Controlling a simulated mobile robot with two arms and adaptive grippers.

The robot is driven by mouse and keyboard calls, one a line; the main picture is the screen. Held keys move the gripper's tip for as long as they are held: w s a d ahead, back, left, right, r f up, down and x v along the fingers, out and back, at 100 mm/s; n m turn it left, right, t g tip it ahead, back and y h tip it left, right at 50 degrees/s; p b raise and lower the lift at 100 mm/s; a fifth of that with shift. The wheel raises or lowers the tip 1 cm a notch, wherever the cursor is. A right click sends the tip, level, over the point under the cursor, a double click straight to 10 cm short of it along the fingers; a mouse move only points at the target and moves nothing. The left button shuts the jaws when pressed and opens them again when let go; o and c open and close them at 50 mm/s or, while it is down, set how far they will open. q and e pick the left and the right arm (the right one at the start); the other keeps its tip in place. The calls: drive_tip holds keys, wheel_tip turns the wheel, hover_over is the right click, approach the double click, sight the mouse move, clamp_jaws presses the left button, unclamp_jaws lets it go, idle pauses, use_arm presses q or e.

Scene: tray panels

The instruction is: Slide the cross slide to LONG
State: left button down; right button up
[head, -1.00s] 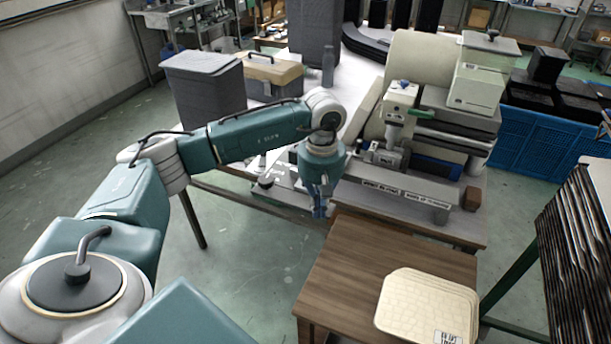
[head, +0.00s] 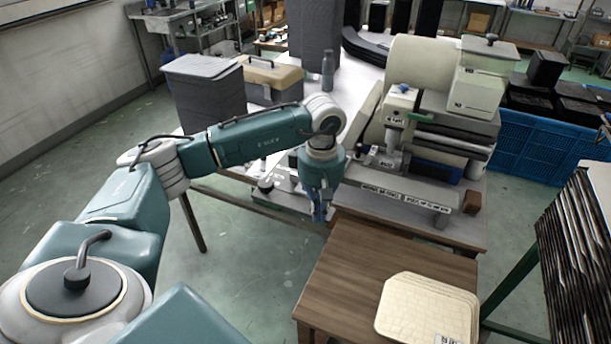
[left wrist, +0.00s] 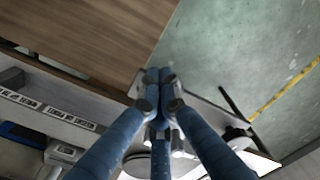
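The machine (head: 425,62) with a cream roller stands on the table right of my left arm. A grey block with a white label (head: 385,157) sits at its front, under an upright cream-headed post (head: 397,110). A labelled rail (head: 408,193) runs along the front edge and also shows in the left wrist view (left wrist: 50,111). The lettering is too small to read, so I cannot tell which part is the cross slide. My left gripper (head: 320,214) points down left of the rail, apart from it. In the left wrist view its blue fingertips (left wrist: 160,76) meet, empty. My right gripper is out of view.
A brown wooden table (head: 360,262) with a cream panel stack (head: 428,305) stands in front. A grey bin (head: 205,95) and a tan toolbox (head: 268,80) are behind my arm. A blue crate (head: 545,140) is at right. Open floor (head: 260,265) lies below my left gripper.

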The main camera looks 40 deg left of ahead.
use_arm(q)
drive_tip(key=shift+w, duration=0.1)
drive_tip(key=shift+w+a+b, duration=0.2)
drive_tip(key=shift+w+b, duration=0.1)
drive_tip(key=shift+w, duration=0.45)
drive_tip(key=shift+w+a+b, duration=0.15)
drive_tip(key=shift+w+b, duration=0.15)
drive_tip(key=shift+w, duration=0.4)
drive_tip(key=shift+s+d, duration=0.1)
drive_tip(key=shift+s, duration=0.55)
drive_tip(key=shift+r+p, duration=2.15)
drive_tip(key=shift+r, duration=1.4)
drive_tip(key=shift+f, duration=0.1)
